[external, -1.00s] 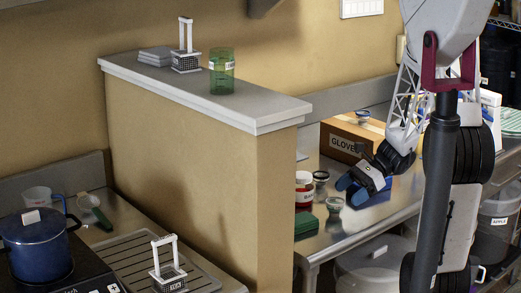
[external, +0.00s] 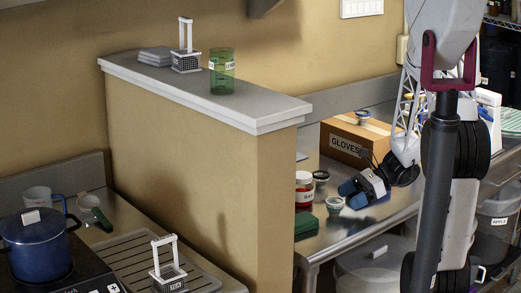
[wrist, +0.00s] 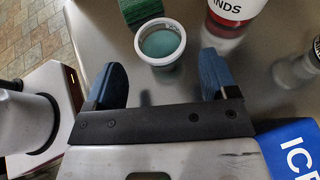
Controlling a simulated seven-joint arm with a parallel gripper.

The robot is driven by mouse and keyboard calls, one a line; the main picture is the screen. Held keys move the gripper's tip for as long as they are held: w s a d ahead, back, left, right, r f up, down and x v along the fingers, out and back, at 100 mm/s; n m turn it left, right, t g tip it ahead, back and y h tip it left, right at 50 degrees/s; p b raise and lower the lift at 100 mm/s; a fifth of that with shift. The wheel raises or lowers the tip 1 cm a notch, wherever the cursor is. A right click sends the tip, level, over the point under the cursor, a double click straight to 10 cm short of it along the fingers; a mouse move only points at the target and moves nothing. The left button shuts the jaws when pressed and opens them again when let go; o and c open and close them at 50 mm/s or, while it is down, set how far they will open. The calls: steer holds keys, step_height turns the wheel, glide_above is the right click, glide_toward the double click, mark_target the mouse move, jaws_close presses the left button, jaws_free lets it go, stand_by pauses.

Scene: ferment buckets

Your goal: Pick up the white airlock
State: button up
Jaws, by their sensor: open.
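A small round cup-like piece with a white rim and teal inside, which looks like the white airlock (wrist: 160,44), stands upright on the steel counter. It also shows in the external view (external: 334,204), left of and just below my gripper (external: 356,190). In the wrist view my gripper (wrist: 162,76) is open, with one blue fingertip on either side of the space just in front of the piece. The piece lies ahead of the fingertips, roughly centred between them, and the fingers appear apart from it.
A red-labelled jar (wrist: 238,14), a green block (wrist: 140,10) and another small jar (wrist: 298,67) stand close around. A blue ICE pack (wrist: 292,150) lies at lower right. The GLOVES box (external: 347,143) is behind; the counter's front edge is near.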

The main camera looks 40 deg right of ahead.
mark_target(328, 209)
steer(key=shift+w+a+f, duration=0.2)
steer(key=shift+a+f, duration=0.05)
steer(key=shift+a, duration=0.25)
steer(key=shift+a, duration=0.15)
steer(key=shift+x, duration=2.55)
steer(key=shift+w, duration=0.1)
steer(key=c, duration=1)
